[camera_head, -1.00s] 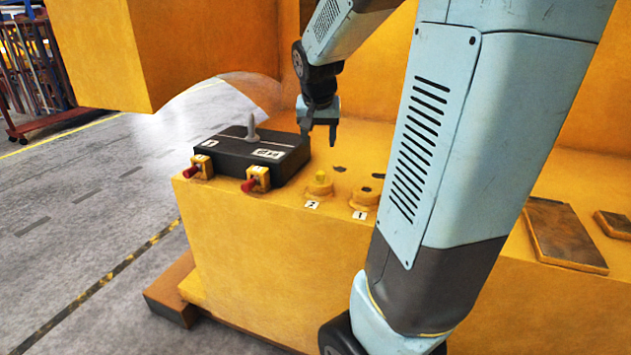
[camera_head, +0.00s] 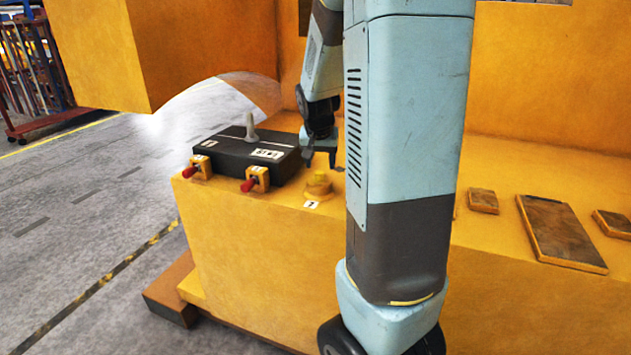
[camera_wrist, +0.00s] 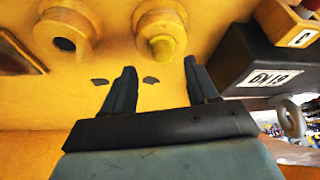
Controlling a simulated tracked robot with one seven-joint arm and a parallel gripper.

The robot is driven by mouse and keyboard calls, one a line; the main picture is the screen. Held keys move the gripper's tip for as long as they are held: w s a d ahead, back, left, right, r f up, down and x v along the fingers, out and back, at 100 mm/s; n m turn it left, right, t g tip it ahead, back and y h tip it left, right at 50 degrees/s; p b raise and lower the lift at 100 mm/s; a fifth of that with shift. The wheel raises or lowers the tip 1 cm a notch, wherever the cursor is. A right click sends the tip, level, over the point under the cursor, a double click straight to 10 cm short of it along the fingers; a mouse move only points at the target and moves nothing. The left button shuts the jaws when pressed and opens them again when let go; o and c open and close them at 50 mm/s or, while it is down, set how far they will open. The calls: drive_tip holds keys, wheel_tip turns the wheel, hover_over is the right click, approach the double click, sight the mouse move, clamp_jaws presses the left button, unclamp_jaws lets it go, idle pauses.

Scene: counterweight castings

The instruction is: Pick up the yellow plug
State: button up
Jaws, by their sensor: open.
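The yellow plug (camera_head: 319,178) sits in a round yellow boss on top of the orange casting (camera_head: 260,225), in front of and to the right of the black box. In the wrist view the plug (camera_wrist: 162,47) shows beyond my fingertips, roughly between them and inside its ring. My gripper (camera_head: 321,160) is just behind and above the plug in the head view, and its fingers (camera_wrist: 157,65) are open and empty. The gripper looks apart from the plug. My arm hides the second boss in the head view.
The black box (camera_head: 245,158) with a grey knob and red-tipped switches (camera_head: 253,182) stands left of the plug. An empty boss (camera_wrist: 66,38) sits beside the plug in the wrist view. Flat brown plates (camera_head: 560,232) lie to the right. A casting wall rises behind.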

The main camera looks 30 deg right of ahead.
sight(319, 173)
drive_tip(key=shift+w+x, duration=0.2)
drive_tip(key=shift+x, duration=2.25)
clamp_jaws()
drive_tip(key=shift+a, duration=0.1)
drive_tip(key=shift+r, duration=0.2)
